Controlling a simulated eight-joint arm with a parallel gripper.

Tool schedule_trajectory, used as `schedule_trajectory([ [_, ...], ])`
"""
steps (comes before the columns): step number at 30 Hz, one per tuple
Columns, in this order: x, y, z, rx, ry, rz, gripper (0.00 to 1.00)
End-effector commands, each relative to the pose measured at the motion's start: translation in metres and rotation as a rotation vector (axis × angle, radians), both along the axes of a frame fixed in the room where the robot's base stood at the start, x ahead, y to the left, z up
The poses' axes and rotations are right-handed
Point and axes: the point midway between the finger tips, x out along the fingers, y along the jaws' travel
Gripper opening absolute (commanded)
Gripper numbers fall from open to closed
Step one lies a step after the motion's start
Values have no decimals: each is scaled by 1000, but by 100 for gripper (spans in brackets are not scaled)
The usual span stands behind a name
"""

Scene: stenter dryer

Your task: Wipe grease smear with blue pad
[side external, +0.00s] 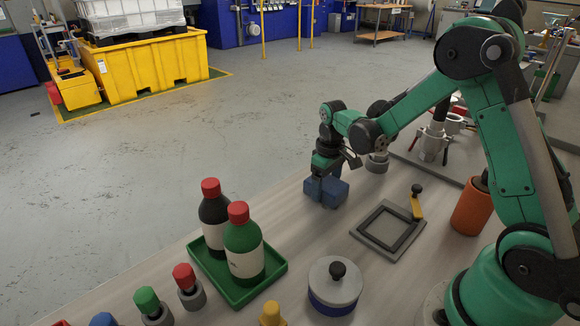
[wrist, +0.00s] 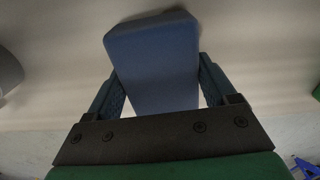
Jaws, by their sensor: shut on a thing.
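The blue pad (side external: 330,190) is a blue block near the far edge of the pale table in the side external view. My gripper (side external: 322,178) is shut on the blue pad from above. The pad also fills the middle of the wrist view (wrist: 155,62), between the two fingers of my gripper (wrist: 158,92). The pad is at or close to the table top; I cannot tell whether it touches. I see no grease smear; it may be hidden under or behind the pad.
A round lidded pot (side external: 334,290) stands in front. A green tray (side external: 238,292) with two bottles is at left. An orange cup (side external: 471,208) stands at right.

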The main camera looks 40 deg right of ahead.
Motion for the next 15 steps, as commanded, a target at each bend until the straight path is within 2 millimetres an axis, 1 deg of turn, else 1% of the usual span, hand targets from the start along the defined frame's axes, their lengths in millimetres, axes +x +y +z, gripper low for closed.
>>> schedule_trajectory([
  [15, -47, 0, 0, 0, 0, -2, 36],
])
